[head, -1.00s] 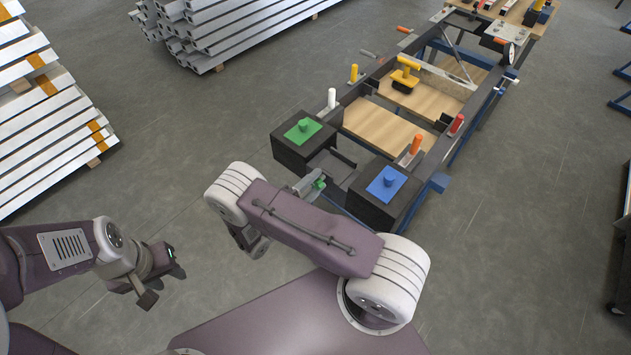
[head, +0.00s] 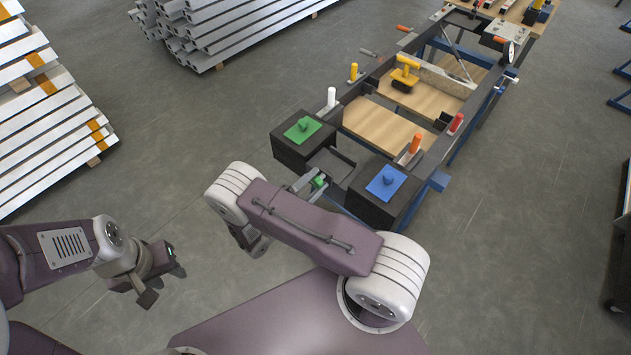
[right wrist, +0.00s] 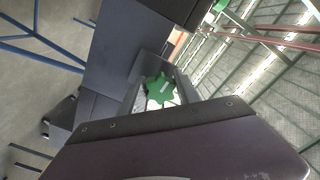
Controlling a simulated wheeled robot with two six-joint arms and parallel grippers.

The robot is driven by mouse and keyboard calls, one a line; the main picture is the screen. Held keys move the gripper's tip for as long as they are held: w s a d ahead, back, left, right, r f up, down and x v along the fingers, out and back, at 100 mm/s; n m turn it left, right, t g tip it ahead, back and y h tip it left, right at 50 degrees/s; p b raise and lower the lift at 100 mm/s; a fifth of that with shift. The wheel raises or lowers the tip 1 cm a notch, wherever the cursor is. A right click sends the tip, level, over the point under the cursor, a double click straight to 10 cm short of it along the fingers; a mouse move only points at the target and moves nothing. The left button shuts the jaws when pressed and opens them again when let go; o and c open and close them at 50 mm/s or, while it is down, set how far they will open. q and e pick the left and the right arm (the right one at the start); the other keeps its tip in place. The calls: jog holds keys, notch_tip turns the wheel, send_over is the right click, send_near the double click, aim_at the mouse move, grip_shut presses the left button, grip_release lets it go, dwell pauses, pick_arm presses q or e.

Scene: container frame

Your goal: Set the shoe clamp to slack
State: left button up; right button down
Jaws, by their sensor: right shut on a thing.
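A green star-shaped knob (right wrist: 160,88) sits between the fingers of my right gripper (right wrist: 163,92) in the right wrist view. A slack mark on the clamp cannot be made out. My left gripper (head: 165,286) is open and empty over the floor at the lower left.
A dark block with a green plate (head: 300,130) and one with a blue plate (head: 387,182) flank the knob closely. Metal bars (head: 205,30) lie stacked at the back left. Floor between is clear.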

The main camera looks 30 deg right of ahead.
jog(key=c, duration=0.9)
grip_release()
jog(key=b+v, duration=0.1)
jog(key=v, duration=0.8)
